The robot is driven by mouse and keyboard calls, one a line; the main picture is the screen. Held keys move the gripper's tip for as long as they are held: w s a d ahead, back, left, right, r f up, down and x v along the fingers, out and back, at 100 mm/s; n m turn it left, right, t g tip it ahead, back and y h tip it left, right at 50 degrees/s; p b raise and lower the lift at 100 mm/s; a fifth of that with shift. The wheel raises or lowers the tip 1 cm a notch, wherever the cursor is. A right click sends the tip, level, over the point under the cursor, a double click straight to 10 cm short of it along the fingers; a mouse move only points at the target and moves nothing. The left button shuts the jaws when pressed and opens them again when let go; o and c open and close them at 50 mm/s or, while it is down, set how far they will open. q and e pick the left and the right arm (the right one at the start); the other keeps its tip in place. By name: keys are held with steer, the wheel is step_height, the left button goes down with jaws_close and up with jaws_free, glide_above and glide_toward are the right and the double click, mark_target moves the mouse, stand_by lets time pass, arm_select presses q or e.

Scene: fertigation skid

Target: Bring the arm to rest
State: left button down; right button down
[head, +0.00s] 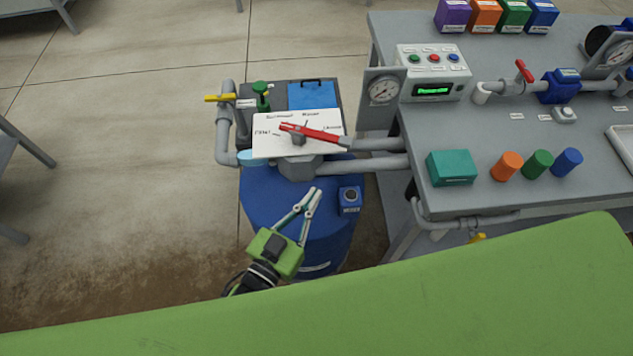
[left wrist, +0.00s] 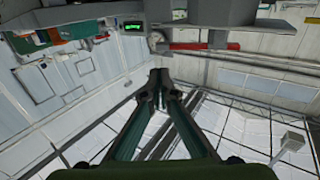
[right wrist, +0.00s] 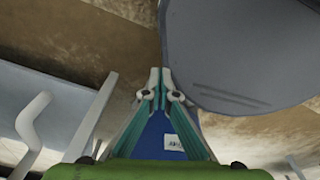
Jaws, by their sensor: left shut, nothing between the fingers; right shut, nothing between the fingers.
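My left gripper (head: 314,190) is shut and empty. It is in front of and above the blue drum (head: 270,200), pointing toward the red-handled lever (head: 318,133) on the white plate (head: 262,148). A gap shows between its fingertips and the lever. In the left wrist view the shut fingertips (left wrist: 160,74) have a red bar (left wrist: 205,46) beyond them. My right gripper is outside the head view. In the right wrist view its fingertips (right wrist: 160,72) are together and empty, with a blue surface with a white label (right wrist: 174,142) behind the fingers.
A yellow-handled valve (head: 220,98) stands at the left. Open floor lies left of the drum.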

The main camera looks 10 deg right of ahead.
arm_select(q)
steer(key=s+a+f+n+g+y, duration=0.1)
steer(key=s+a+f+y, duration=0.1)
steer(key=a+f, duration=0.5)
steer(key=s+a+f+n+g+y, duration=0.1)
steer(key=a+f+g+y, duration=0.15)
steer(key=f, duration=0.95)
steer(key=s+a+f+n+g+y, duration=0.1)
steer(key=s+a+f+y, duration=0.15)
steer(key=a+f, duration=0.45)
steer(key=s+a+f+n+g+y, duration=0.1)
steer(key=s+a+f+g+y, duration=0.1)
steer(key=s+a+f, duration=0.4)
steer(key=s+a+f+n+g+y, duration=0.1)
steer(key=s+a+f+g, duration=0.1)
steer(key=s+f, duration=0.45)
steer(key=s+a+f+g+y, duration=0.1)
steer(key=s+a+f+g, duration=0.1)
steer(key=s+f, duration=0.2)
steer(key=s+a+f+n+g, duration=0.1)
steer(key=s+a+f+g, duration=0.1)
steer(key=s, duration=0.8)
step_height(320, 180, down, 2)
steer(key=shift+a+y, duration=0.4)
steer(key=shift+a, duration=0.3)
arm_select(e)
steer(key=shift+s+f, duration=0.1)
steer(key=shift+s, duration=0.6)
